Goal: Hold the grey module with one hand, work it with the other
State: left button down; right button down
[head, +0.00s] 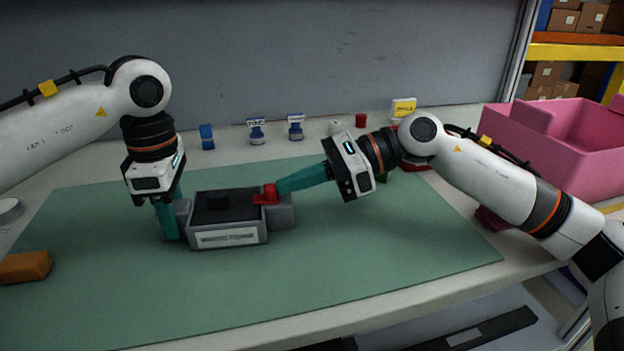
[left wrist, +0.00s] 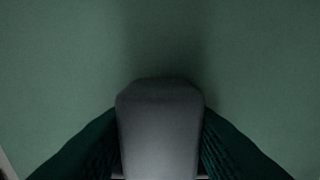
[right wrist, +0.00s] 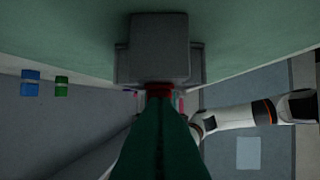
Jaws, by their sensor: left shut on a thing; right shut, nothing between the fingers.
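The grey module (head: 228,232) sits on the green mat, with a label on its front, a dark knob on top and a red part (head: 267,194) near its right end. My left gripper (head: 169,222) points down and is shut on the module's left end; in the left wrist view the grey end (left wrist: 160,125) is between the teal fingers. My right gripper (head: 281,187) is shut with nothing between its fingers, its tips at the red part. In the right wrist view the closed fingers (right wrist: 160,105) reach the red part (right wrist: 159,88); whether they touch it I cannot tell.
The green mat (head: 120,300) is mostly clear in front. An orange block (head: 25,267) lies at the left. Small blue items (head: 207,137) and a red one (head: 360,120) stand along the back. A pink bin (head: 560,150) is at the right.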

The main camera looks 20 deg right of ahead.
pick_arm(q)
jog(key=shift+s+d, duration=0.1)
jog(key=shift+d, duration=0.15)
pick_arm(e)
jog(key=shift+s, duration=0.15)
jog(key=shift+d, duration=0.15)
pick_arm(q)
jog(key=shift+a, duration=0.1)
pick_arm(e)
jog(key=f+v, duration=0.1)
jog(key=v, duration=1.2)
jog(key=shift+d, duration=0.5)
pick_arm(q)
jog(key=c, duration=0.8)
grip_release()
jog(key=shift+c, duration=0.2)
